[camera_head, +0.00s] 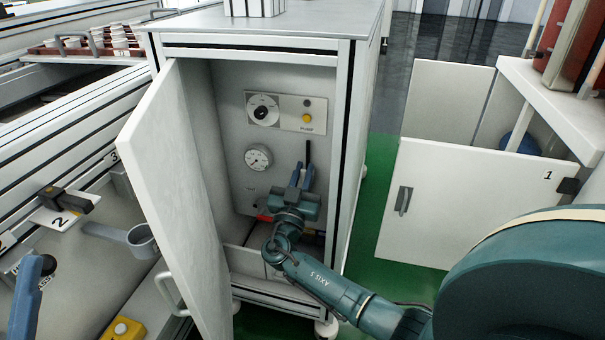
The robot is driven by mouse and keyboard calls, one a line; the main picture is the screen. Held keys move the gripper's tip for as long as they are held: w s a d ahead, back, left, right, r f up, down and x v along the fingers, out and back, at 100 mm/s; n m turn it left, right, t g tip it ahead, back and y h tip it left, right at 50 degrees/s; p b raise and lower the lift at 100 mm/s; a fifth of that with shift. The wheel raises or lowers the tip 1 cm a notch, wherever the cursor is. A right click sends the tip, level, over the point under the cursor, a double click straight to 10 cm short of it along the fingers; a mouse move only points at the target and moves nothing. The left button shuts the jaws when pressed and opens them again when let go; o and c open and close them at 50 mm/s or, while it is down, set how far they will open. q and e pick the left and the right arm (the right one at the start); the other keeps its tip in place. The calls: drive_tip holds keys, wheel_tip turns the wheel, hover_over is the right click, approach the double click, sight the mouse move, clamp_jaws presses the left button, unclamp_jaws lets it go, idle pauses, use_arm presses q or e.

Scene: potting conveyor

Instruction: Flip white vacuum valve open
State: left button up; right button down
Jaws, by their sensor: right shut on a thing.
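My right gripper (301,174) reaches into the open cabinet (343,130), its two blue fingers pointing up and to the back. It is shut on a thin dark upright lever (308,151), whose top stands above the fingertips. The valve body is hidden behind my fingers and wrist, so I cannot make out its white colour or its exact position. A red part (264,218) shows just left of my wrist. I cannot see my left gripper.
A pump panel (285,112) with a knob and yellow button, and a round gauge (258,157), are on the cabinet's back wall. The open white door (168,190) bounds the left; the right frame post is close to my gripper. A grey scoop (140,240) lies farther left.

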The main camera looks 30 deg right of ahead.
drive_tip(key=c, duration=1.4)
unclamp_jaws()
drive_tip(key=shift+c, duration=0.2)
drive_tip(key=shift+f, duration=0.1)
